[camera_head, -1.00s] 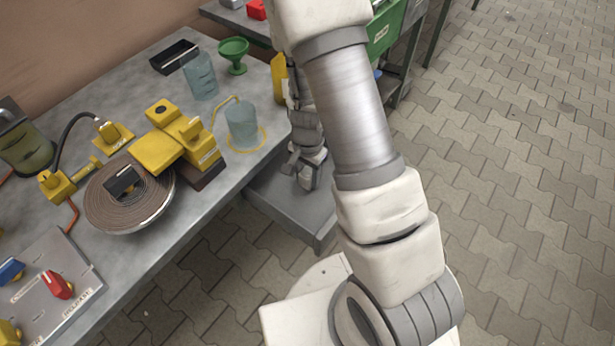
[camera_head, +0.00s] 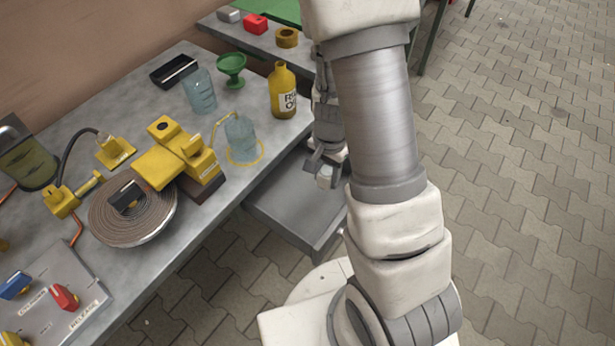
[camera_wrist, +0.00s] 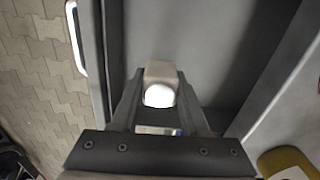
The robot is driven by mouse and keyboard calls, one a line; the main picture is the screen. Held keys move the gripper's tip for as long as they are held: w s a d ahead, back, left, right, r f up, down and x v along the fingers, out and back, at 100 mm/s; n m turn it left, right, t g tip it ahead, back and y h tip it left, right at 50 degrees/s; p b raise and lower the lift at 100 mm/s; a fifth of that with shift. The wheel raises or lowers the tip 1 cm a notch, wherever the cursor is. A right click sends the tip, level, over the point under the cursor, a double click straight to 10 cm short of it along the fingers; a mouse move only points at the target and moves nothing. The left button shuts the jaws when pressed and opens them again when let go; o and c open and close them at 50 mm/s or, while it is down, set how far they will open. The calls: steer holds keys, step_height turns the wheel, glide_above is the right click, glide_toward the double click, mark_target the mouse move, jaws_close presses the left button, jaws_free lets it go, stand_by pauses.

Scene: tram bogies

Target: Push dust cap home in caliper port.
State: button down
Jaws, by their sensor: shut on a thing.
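My gripper (camera_head: 323,163) is shut on a small whitish, rounded block-like piece (camera_wrist: 160,75), which I take to be the dust cap. In the wrist view it sits between the two fingertips, with a bright white face towards the camera. In the head view the piece (camera_head: 325,178) shows below the fingers, over or beside the open drawer. The yellow caliper (camera_head: 158,167) is on the bench, well left of my gripper, straddling the edge of a round brown-grey disc (camera_head: 105,222). A dark round opening shows on its upper block; I cannot tell whether this is the port.
The open grey drawer (camera_head: 268,222) juts out under the bench edge. Paved floor to the right is clear.

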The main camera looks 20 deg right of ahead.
steer(key=s+d+r, duration=0.3)
steer(key=d+r, duration=0.1)
steer(key=d, duration=0.1)
steer(key=shift+s+d+p, duration=0.15)
steer(key=shift+d+p, duration=0.15)
steer(key=shift+p, duration=0.1)
